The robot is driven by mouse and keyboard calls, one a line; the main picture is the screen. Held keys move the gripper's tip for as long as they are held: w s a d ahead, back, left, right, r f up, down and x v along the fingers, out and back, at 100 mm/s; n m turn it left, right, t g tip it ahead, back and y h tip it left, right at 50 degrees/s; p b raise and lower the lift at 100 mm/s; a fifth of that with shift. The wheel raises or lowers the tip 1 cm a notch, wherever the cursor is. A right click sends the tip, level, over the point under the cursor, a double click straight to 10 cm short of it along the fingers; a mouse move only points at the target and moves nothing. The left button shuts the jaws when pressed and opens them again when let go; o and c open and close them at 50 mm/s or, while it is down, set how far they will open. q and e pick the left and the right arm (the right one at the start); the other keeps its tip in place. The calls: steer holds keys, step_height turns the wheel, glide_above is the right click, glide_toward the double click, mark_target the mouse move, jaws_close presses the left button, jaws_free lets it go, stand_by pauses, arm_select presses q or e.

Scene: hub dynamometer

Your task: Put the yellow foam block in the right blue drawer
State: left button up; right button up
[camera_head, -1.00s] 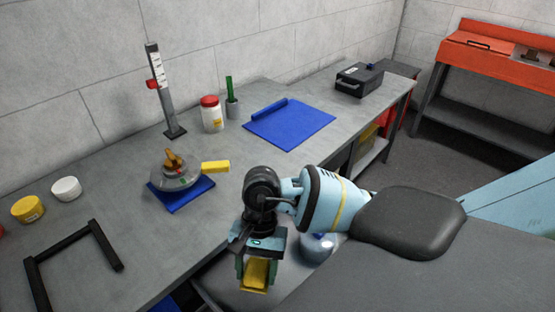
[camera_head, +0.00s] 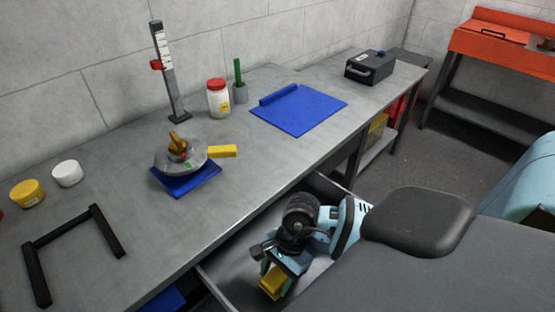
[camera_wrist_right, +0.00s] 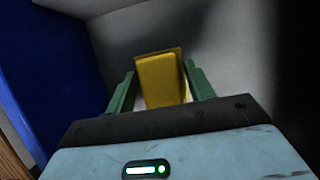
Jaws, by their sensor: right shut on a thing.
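The yellow foam block (camera_head: 271,283) is held between the fingers of my right gripper (camera_head: 274,278). In the right wrist view the block (camera_wrist_right: 163,80) sits between the two green fingers of the gripper (camera_wrist_right: 163,88), which are shut on it. The gripper is over or inside an open drawer (camera_head: 235,262) with a grey interior, below the bench's front edge. In the wrist view a blue panel (camera_wrist_right: 50,65) stands to the left of the grey interior. I cannot tell how far the block is above the drawer floor. My left gripper is not in view.
On the bench (camera_head: 225,195) stand a round metal device (camera_head: 180,160) on a blue mat, a yellow bar (camera_head: 222,151), a red-lidded jar (camera_head: 218,98), a black frame (camera_head: 75,240) and a blue sheet (camera_head: 305,110). Another blue surface (camera_head: 165,299) shows below the bench at lower left.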

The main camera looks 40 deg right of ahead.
mark_target(276, 283)
steer(key=shift+f, duration=2.1)
steer(key=shift+f, duration=0.15)
steer(key=o, duration=1)
steer(key=shift+r, duration=0.3)
steer(key=v, duration=1.1)
steer(key=shift+d+r, duration=0.15)
steer(key=shift+r, duration=0.25)
